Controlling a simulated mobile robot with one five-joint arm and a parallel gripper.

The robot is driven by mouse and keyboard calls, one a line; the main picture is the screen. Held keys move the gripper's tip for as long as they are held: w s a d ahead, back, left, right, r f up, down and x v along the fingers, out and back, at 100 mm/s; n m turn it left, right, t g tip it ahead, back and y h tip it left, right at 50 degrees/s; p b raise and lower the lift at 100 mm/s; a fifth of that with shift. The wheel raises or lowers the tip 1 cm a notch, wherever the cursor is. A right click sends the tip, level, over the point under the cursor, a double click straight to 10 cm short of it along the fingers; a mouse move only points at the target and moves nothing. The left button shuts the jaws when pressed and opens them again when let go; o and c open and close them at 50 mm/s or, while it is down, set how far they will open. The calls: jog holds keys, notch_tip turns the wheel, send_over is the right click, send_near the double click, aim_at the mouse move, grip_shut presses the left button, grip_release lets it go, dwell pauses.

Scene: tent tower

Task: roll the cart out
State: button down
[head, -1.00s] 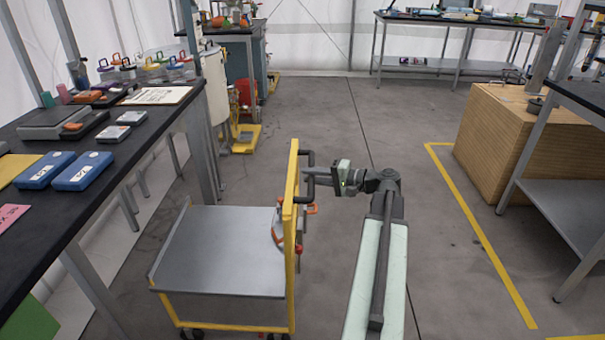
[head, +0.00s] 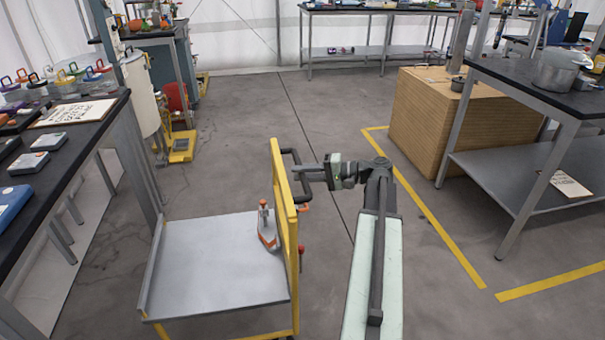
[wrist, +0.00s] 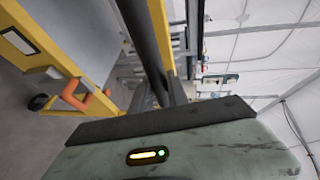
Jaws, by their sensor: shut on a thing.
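The cart (head: 215,265) has a grey flat deck and a yellow frame, and stands in the aisle at the lower left of the head view. Its upright yellow end frame (head: 285,220) carries a dark handle (head: 298,172). My gripper (head: 308,174) is shut on that handle from the right side. In the wrist view the dark handle bar (wrist: 145,40) runs up from the gripper, with the yellow frame (wrist: 45,40) beside it. A grey and orange tool (head: 267,230) is at the end frame by the deck. Part of the cart's underside is out of view.
A black-topped bench (head: 85,135) runs along the left. A wooden crate (head: 420,120) and a dark table (head: 540,90) stand on the right. Yellow floor tape (head: 425,220) marks the floor there. The floor (head: 235,110) ahead is clear.

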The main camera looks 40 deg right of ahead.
jog(key=shift+a, duration=0.2)
jog(key=c, duration=1.3)
grip_release()
jog(key=p+v, duration=0.1)
jog(key=v, duration=0.6)
jog(key=shift+s+d, duration=0.2)
jog(key=shift+d, duration=0.05)
